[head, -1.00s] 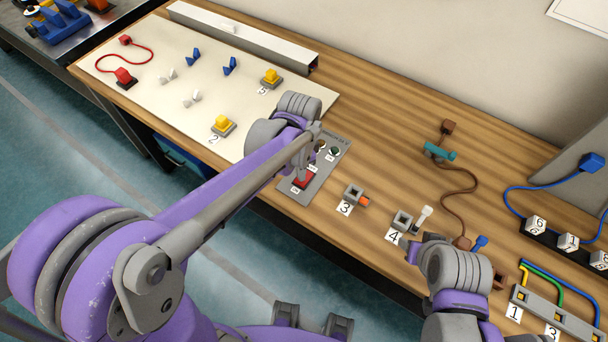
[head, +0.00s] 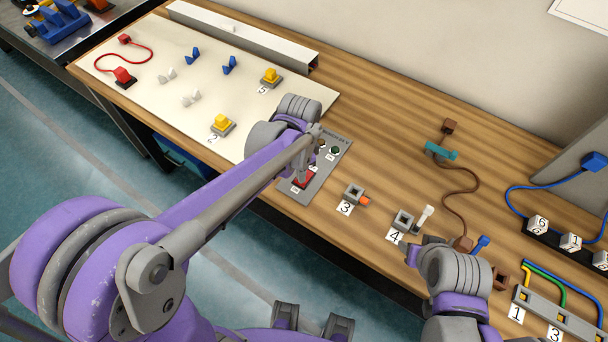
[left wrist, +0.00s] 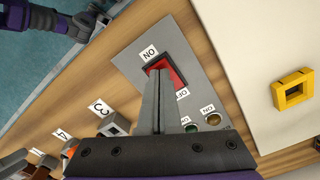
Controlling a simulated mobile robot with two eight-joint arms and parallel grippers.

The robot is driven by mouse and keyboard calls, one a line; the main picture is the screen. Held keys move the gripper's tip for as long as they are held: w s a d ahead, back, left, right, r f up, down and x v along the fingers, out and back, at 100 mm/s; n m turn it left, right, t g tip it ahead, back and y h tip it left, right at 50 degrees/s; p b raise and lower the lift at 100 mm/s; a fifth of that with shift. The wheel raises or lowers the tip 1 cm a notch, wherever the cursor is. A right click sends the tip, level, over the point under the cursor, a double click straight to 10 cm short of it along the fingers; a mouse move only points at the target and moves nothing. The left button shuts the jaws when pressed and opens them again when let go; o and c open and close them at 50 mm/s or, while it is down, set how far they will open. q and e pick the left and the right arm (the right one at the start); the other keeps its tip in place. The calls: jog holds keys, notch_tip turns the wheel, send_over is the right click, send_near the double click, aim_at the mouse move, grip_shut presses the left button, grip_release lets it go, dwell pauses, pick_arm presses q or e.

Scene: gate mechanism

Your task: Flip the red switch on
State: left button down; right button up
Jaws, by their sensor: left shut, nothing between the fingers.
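The red switch (head: 304,179) is a rocker set in a grey panel (head: 324,181) near the table's front edge. In the left wrist view the red switch (left wrist: 172,68) lies between an ON label (left wrist: 149,54) and an OFF label. My left gripper (head: 307,170) is shut and empty. Its fingertips (left wrist: 160,72) are over the switch and hide part of it; contact cannot be told for certain. My right gripper (head: 412,250) is over the table at the right, apart from the switch; its fingers are too unclear to judge.
A green light (head: 335,149) sits on the panel behind the switch. Numbered sockets 3 (head: 353,193) and 4 (head: 404,220) stand to the right. A pale board (head: 190,120) with several small parts lies to the left. Bare wood lies behind the panel.

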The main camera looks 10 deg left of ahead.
pick_arm(q)
jog(key=shift+f, duration=0.35)
pick_arm(e)
jog(key=shift+s+f, duration=0.1)
jog(key=shift+f, duration=0.2)
pick_arm(q)
jog(key=shift+r, duration=0.1)
jog(key=shift+r+p, duration=1.65)
jog(key=shift+r, duration=1.85)
pick_arm(e)
jog(key=r, duration=0.1)
jog(key=w+r, duration=0.1)
jog(key=r, duration=0.1)
jog(key=w+r, duration=0.1)
jog(key=r, duration=0.1)
pick_arm(q)
jog(key=s+a+r+n+t, duration=0.1)
jog(key=s+a+n+t, duration=0.4)
jog(key=s+n, duration=0.5)
jog(key=shift+s+a+t, duration=0.4)
jog(key=shift+s+a, duration=0.4)
jog(key=shift+s, duration=0.3)
